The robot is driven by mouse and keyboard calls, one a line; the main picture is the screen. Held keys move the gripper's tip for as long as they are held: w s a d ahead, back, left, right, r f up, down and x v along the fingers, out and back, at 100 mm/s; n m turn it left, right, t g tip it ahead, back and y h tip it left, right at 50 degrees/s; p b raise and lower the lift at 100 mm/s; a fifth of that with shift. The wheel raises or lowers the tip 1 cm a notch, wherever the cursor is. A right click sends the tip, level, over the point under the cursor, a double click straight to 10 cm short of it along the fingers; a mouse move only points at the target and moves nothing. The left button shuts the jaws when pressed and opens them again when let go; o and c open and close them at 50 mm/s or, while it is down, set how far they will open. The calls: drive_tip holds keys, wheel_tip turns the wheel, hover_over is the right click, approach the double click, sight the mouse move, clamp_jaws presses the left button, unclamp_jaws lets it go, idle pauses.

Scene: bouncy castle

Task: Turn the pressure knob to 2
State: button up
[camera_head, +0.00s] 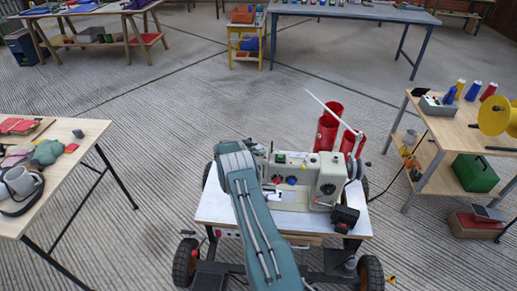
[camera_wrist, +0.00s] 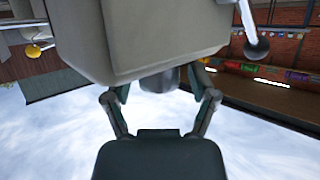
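A cream sewing-machine-like unit (camera_head: 329,180) stands on a wheeled cart; its front carries small coloured knobs (camera_head: 291,180) and a dark dial (camera_head: 328,189). My arm crosses in front of its left part, and I cannot make out my gripper in the head view. In the wrist view, a grey machine body (camera_wrist: 140,35) fills the top, and a short dark grey knob (camera_wrist: 160,78) sticks out of it. My gripper (camera_wrist: 161,85) is open, one finger on each side of this knob, with gaps visible. No scale marks or numbers are readable.
The cart's white top (camera_head: 215,207) has a black block (camera_head: 344,217) at its right. Red cylinders (camera_head: 327,125) and a long pale rod stand behind the machine. Tables stand left (camera_head: 92,132) and right (camera_head: 455,133). A rod with a dark ball (camera_wrist: 257,48) is right of my gripper.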

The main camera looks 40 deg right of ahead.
clamp_jaws()
drive_tip(key=shift+r+n+t, duration=0.1)
drive_tip(key=shift+n+t, duration=0.4)
drive_tip(key=shift+t, duration=0.1)
drive_tip(key=n+t, duration=0.4)
drive_tip(key=shift+s+t+y, duration=0.1)
drive_tip(key=shift+t+y, duration=0.2)
drive_tip(key=shift+n+t+y, duration=0.9)
drive_tip(key=shift+n+t, duration=0.9)
drive_tip(key=shift+t, duration=0.1)
drive_tip(key=shift+n+t, duration=0.3)
drive_tip(key=shift+o, duration=2.2)
unclamp_jaws()
drive_tip(key=shift+y, duration=0.3)
